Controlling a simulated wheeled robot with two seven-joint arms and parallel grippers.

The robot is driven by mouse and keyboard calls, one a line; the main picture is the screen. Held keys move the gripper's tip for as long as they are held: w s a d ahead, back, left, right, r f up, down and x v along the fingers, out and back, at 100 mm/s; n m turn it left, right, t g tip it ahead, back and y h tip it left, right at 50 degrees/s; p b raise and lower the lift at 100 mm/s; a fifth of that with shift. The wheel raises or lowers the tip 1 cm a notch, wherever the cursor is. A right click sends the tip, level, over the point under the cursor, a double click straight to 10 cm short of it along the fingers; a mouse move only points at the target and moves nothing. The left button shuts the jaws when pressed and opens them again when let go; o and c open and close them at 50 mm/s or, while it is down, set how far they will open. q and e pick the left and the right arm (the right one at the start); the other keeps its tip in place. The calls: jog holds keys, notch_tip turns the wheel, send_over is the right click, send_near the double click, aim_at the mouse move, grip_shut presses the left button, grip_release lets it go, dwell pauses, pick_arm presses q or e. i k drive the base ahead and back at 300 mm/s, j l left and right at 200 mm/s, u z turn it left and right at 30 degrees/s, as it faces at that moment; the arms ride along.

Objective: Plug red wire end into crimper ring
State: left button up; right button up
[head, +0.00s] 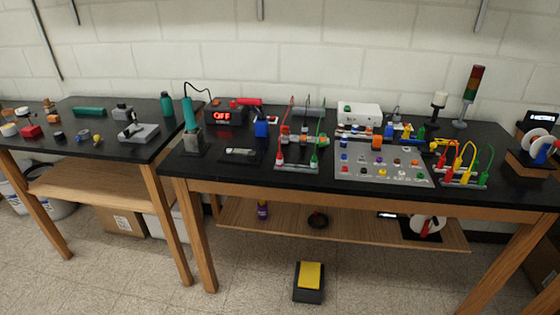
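A red wire (287,125) rises from a red plug (279,157) on a grey board (297,167) at the middle of the right bench. Another red plug (449,174) with a red lead stands on a second board at the right. I cannot tell which is the red wire end of the task. A red-handled tool (247,102) sits by a blue holder (262,129); I cannot tell whether it is the crimper. No crimper ring can be made out at this size. Neither gripper is in view.
A yellow foot pedal (310,275) is on the floor. A gap separates the left bench (75,155).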

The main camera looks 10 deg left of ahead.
aim_at(279, 159)
jog(key=j+u, duration=0.25)
jog(key=i+j+u, duration=0.1)
jog(key=u, duration=0.15)
jog(key=i+j+z, duration=0.15)
jog(key=j+z, duration=0.6)
jog(key=z, duration=0.15)
jog(key=j+z, duration=0.25)
jog(key=j, duration=1.8)
jog(key=i, duration=0.45)
